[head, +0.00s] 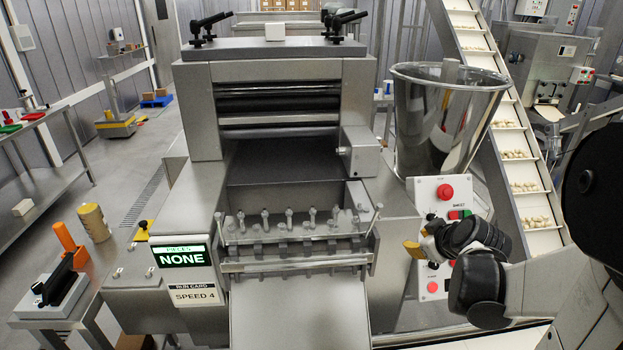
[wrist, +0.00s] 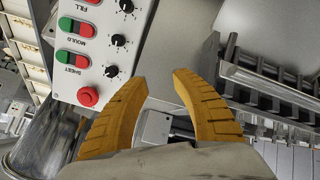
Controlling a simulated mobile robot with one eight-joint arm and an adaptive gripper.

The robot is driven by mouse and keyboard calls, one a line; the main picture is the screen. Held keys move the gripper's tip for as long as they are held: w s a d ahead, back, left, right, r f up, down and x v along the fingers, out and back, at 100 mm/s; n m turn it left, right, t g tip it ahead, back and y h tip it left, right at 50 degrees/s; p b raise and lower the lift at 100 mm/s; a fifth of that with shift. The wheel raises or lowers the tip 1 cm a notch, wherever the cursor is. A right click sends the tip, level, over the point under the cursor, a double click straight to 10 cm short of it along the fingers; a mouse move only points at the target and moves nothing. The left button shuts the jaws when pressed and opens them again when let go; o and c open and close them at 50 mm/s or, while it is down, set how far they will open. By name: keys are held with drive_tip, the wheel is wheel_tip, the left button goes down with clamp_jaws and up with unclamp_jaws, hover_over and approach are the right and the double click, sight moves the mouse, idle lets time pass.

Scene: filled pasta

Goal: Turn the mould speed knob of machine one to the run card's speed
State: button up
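The run card (head: 195,294) in the head view reads SPEED 4. The control panel (head: 425,190) stands right of the machine, partly hidden behind my gripper (head: 414,248). In the wrist view the panel (wrist: 60,85) appears upside down, with FILL, MOULD and SHEET rows of green and red buttons. The mould speed knob (wrist: 118,40) is the middle of three black knobs; its scale is too small to read. My gripper (wrist: 160,82) is open and empty, its yellow fingers apart from the knobs, which lie beyond the left fingertip.
A red stop button (wrist: 88,97) sits on the panel near the left finger. A steel hopper (head: 440,120) stands above the panel, and an inclined conveyor (head: 515,155) runs behind it. A green display (head: 181,256) reads PIECES NONE.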

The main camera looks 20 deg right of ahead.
drive_tip(key=s+d+f+h, duration=0.1)
drive_tip(key=s+d+f, duration=0.2)
drive_tip(key=d, duration=0.5)
drive_tip(key=b+x, duration=0.1)
drive_tip(key=x, duration=0.4)
drive_tip(key=b+x, duration=0.1)
drive_tip(key=x, duration=0.4)
drive_tip(key=shift+w+d+r, duration=0.15)
drive_tip(key=shift+w+d, duration=0.2)
drive_tip(key=shift+w, duration=0.05)
clamp_jaws()
